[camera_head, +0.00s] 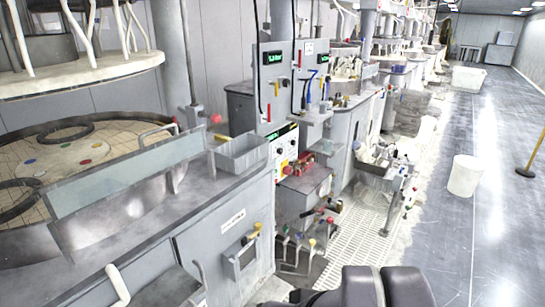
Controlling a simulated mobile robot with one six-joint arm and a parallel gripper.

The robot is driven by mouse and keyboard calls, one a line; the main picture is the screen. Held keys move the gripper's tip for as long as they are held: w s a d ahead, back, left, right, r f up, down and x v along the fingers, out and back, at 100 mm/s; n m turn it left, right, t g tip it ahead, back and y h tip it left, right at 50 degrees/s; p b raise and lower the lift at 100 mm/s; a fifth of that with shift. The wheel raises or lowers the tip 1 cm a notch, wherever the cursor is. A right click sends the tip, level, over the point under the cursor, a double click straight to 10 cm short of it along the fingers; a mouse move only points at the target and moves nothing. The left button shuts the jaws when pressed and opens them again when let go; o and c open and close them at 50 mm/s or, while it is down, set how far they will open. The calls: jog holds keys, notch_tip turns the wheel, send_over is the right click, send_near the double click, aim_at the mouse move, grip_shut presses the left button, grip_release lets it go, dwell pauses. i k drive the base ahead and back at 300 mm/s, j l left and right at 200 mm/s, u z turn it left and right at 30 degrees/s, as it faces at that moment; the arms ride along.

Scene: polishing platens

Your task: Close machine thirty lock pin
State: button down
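A grey polishing machine (222,203) fills the left and near middle of the head view. Its round platen (110,148) has a tan grid surface with dark rings on it, behind a clear splash panel (130,175). A red knob (215,118) shows near the upright post. A yellow-tipped handle (257,227) sits on the machine's front. The small front label (233,219) is too small to read, so I cannot tell if this is machine thirty. I cannot tell which part is the lock pin. Dark rounded parts of my arm show at the bottom edge; my gripper is not in view.
A control box (286,150) with buttons stands at the machine's right end. Levers and pipes (300,245) stand low beside it. A white bin (465,176) and a yellow post (533,155) stand on the floor. The grey aisle (480,240) on the right is mostly clear.

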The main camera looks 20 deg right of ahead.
aim_at(216, 118)
jog(key=i+l+u, duration=0.1)
jog(key=l, duration=0.25)
jog(key=i+l+u, duration=0.15)
jog(key=l, duration=0.2)
jog(key=i+l+u, duration=0.1)
jog(key=l, duration=0.25)
jog(key=i+l+u, duration=0.35)
jog(key=i, duration=0.35)
jog(key=i+l+u, duration=0.35)
jog(key=i+l, duration=0.2)
jog(key=i, duration=0.1)
